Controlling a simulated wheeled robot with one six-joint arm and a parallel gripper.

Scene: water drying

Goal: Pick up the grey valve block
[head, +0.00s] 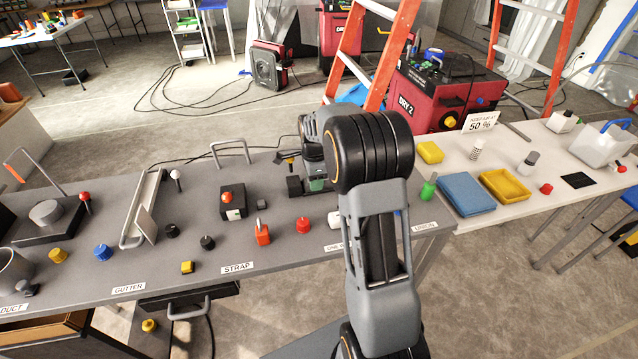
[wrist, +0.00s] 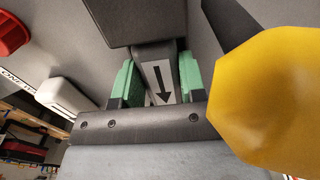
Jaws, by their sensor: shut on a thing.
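The grey valve block (wrist: 157,72) shows in the wrist view, with a white label and a black down arrow on its face. The green pads of my gripper (wrist: 154,82) stand on both sides of it, and my gripper is shut on it. In the head view, my gripper (head: 317,183) is low over the grey bench, partly hidden by my own arm. A dark part (head: 295,187) shows just left of the pads. I cannot tell whether the block touches the bench.
A large yellow rounded part (wrist: 270,95) is close on the right in the wrist view. A white object (wrist: 67,95) and a red knob (head: 303,225) are near. A black box with a red button (head: 232,201) stands left. A blue tray (head: 466,192) lies right.

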